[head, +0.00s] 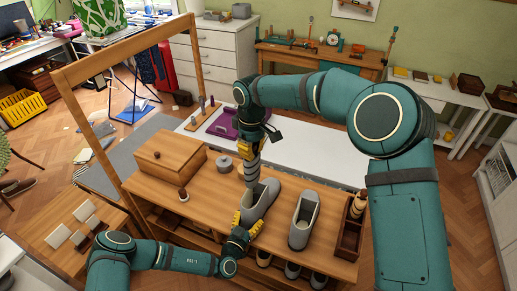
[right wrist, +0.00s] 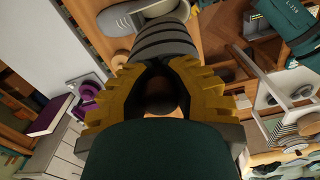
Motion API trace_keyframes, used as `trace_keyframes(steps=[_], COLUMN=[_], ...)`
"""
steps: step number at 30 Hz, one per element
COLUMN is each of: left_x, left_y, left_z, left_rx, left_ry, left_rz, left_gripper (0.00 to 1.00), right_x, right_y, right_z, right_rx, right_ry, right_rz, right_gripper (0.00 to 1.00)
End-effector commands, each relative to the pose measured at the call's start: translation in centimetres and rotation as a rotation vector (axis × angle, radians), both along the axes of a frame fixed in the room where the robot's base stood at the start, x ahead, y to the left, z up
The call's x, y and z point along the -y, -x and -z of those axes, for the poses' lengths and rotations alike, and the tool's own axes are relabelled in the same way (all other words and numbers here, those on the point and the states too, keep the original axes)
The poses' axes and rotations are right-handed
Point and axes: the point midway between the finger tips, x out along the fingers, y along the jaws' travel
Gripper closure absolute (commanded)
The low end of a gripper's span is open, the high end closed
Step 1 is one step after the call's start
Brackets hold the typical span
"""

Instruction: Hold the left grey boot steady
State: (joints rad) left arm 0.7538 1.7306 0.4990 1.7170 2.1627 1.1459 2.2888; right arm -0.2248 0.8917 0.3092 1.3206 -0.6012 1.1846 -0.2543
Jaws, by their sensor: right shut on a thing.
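The left grey boot (head: 262,203) stands on the wooden bench with its opening up. My left gripper (head: 245,225) is at its near end, with yellow fingers apart on either side of that end; whether they press on it I cannot tell. My right gripper (head: 251,146) is shut on a grey ribbed piece (head: 252,170), held upright with its lower end at the boot's opening. In the right wrist view, the yellow fingers of my right gripper (right wrist: 157,90) close around the brownish end of the ribbed piece (right wrist: 160,45).
The right grey boot (head: 304,220) stands beside the left one. A dark wooden box (head: 347,240) is at the bench's right end. A wooden box (head: 170,158), a grey lidded pot (head: 224,163) and a small brown knob (head: 183,195) are at the left. A wooden frame post (head: 105,150) rises at left.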

Motion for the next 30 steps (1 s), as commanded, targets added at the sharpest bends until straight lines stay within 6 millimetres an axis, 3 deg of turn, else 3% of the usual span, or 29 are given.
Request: trace_keyframes(steps=[15,30], left_x=[0.0,0.0], left_y=[0.0,0.0], left_z=[0.0,0.0], left_rx=[-0.001,-0.001], left_ry=[0.0,0.0], left_rz=[-0.001,-0.001], left_gripper=[0.7,0.7], right_x=[0.0,0.1], right_y=[0.0,0.0], right_z=[4.3,5.0], right_rx=[-0.002,-0.001], right_ry=[0.0,-0.001], right_rz=[0.001,0.001], right_gripper=[1.0,1.0])
